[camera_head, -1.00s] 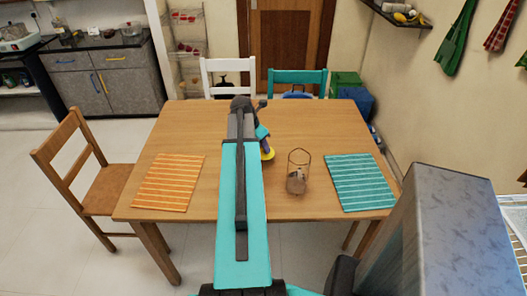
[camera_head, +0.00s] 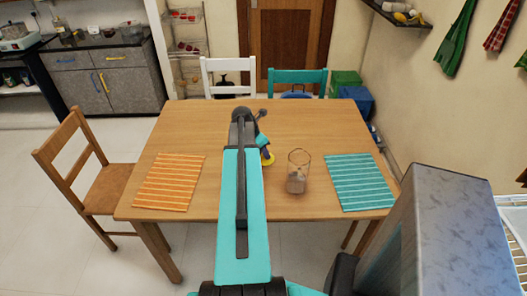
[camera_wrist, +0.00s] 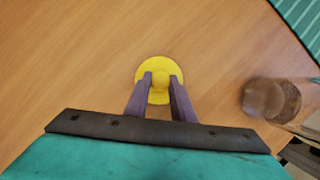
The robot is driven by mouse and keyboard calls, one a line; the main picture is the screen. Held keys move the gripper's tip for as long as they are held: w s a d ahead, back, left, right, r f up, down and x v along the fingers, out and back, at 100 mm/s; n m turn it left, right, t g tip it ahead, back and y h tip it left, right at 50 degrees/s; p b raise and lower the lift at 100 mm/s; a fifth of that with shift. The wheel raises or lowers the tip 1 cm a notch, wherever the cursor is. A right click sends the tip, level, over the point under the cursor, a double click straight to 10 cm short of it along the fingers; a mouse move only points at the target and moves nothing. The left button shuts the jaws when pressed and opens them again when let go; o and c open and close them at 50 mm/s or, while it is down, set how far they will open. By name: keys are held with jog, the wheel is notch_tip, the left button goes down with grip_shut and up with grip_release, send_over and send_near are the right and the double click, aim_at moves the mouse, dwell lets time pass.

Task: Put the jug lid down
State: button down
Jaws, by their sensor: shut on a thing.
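The jug lid (camera_wrist: 160,66) is a round yellow disc with a knob in the middle, seen from above in the wrist view. My gripper (camera_wrist: 161,78) is shut on the knob, one finger on each side. In the head view the lid (camera_head: 268,160) shows at the end of my arm, left of the clear jug, partly hidden by the arm. The jug (camera_head: 297,172) stands upright and open on the table, apart from the lid; it also shows in the wrist view (camera_wrist: 272,98). I cannot tell whether the lid touches the table.
The wooden table (camera_head: 330,125) is mostly bare. An orange striped mat (camera_head: 168,182) lies at left and a teal striped mat (camera_head: 359,182) at right. Chairs stand at the left (camera_head: 105,180) and at the far side.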

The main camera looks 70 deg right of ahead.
jog(key=c, duration=1.5)
grip_release()
jog(key=shift+r, duration=0.15)
jog(key=shift+b+v, duration=0.85)
jog(key=shift+v, duration=5.1)
